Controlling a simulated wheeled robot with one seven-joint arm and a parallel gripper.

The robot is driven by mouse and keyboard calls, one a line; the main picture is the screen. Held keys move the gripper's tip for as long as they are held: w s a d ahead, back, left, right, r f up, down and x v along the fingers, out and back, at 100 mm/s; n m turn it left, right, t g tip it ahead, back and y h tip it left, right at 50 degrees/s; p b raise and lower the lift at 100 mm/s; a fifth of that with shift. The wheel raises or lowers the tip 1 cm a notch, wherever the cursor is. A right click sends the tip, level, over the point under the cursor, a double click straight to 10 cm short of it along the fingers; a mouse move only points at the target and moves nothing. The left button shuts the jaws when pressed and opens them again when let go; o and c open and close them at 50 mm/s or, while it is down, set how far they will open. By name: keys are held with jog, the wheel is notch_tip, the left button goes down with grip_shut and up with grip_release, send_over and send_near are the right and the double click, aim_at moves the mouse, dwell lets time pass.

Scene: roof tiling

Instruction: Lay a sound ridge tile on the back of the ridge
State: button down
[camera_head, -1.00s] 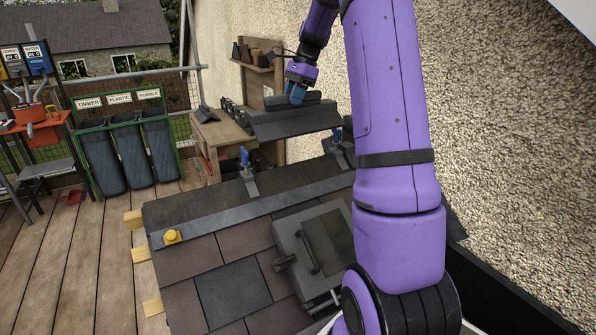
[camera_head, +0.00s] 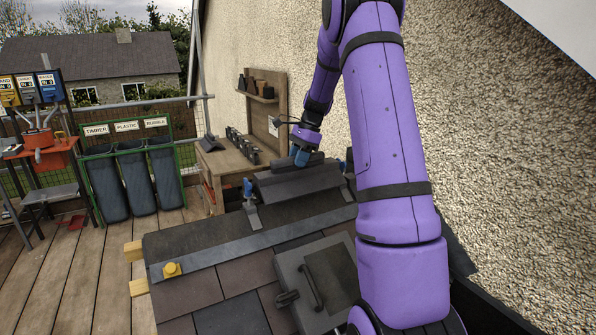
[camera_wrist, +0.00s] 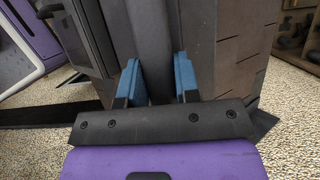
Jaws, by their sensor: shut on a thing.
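A dark grey ridge tile (camera_head: 298,182) hangs from my gripper (camera_head: 300,157) over the far part of the small roof. My gripper's blue fingers are shut on the tile's raised top; in the wrist view the blue fingers (camera_wrist: 158,80) stand on either side of a dark strip of it (camera_wrist: 154,45). The roof's ridge (camera_head: 215,222) runs from the near left toward the tile, with blue-handled clamps (camera_head: 249,200) along it. Whether the tile touches the ridge cannot be told. My arm hides the right part of the roof.
A wooden bench (camera_head: 222,165) with a row of dark items stands behind the roof, with a shelf of pots (camera_head: 262,90) above. A rough wall (camera_head: 480,120) rises on the right.

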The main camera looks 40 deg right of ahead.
jog(key=shift+f, duration=3.65)
jog(key=shift+f, duration=0.1)
jog(key=c, duration=0.8)
grip_release()
jog(key=shift+c, duration=0.2)
